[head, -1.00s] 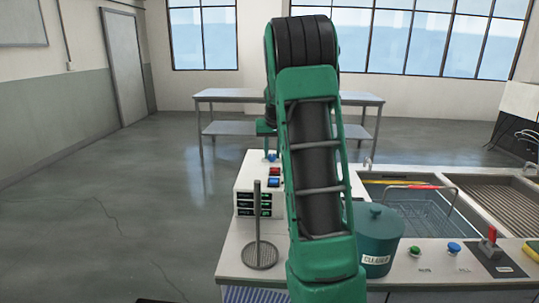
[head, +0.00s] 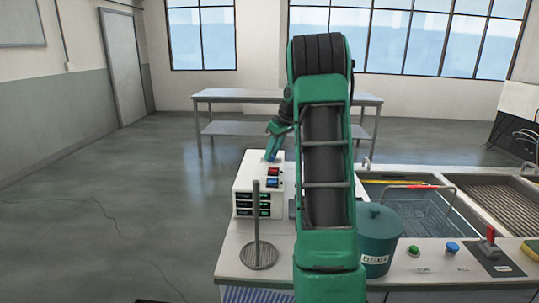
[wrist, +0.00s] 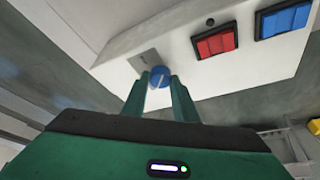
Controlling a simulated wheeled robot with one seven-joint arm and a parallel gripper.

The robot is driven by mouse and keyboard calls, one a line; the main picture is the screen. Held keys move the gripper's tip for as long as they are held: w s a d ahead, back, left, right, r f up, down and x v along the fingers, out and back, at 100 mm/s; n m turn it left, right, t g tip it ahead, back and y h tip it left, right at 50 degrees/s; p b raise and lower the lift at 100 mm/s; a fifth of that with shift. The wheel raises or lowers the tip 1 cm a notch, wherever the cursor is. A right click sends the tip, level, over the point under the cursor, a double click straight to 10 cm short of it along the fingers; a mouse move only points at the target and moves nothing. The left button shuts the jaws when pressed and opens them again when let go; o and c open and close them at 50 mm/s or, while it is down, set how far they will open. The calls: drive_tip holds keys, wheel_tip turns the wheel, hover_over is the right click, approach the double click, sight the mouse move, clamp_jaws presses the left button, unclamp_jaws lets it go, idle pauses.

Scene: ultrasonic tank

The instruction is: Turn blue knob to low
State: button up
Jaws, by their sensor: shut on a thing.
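The blue knob (wrist: 160,75) sits on the top face of a white control box (wrist: 120,50), beside a small grey label plate. A pale pointer line shows on the knob, but its setting is too small to read. My gripper (wrist: 159,86) is shut on the knob, with one green finger on each side of it. In the head view my gripper (head: 271,155) reaches down, tilted, to the back of the box (head: 243,184) and hides the knob.
A red switch (wrist: 216,41) and a blue switch (wrist: 284,19) are on the same box face. A metal stand (head: 258,235) is in front of the box. A teal cleaner pot (head: 378,235) and a water tank (head: 410,204) are to the right.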

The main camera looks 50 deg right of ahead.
drive_tip(key=shift+w+n+y, duration=0.1)
drive_tip(key=shift+n+y, duration=0.4)
drive_tip(key=shift+n, duration=0.6)
drive_tip(key=o, duration=1.1)
drive_tip(key=shift+c, duration=0.2)
drive_tip(key=shift+d+r, duration=0.1)
drive_tip(key=shift+r, duration=0.05)
drive_tip(key=v, duration=1)
drive_tip(key=shift+r, duration=0.25)
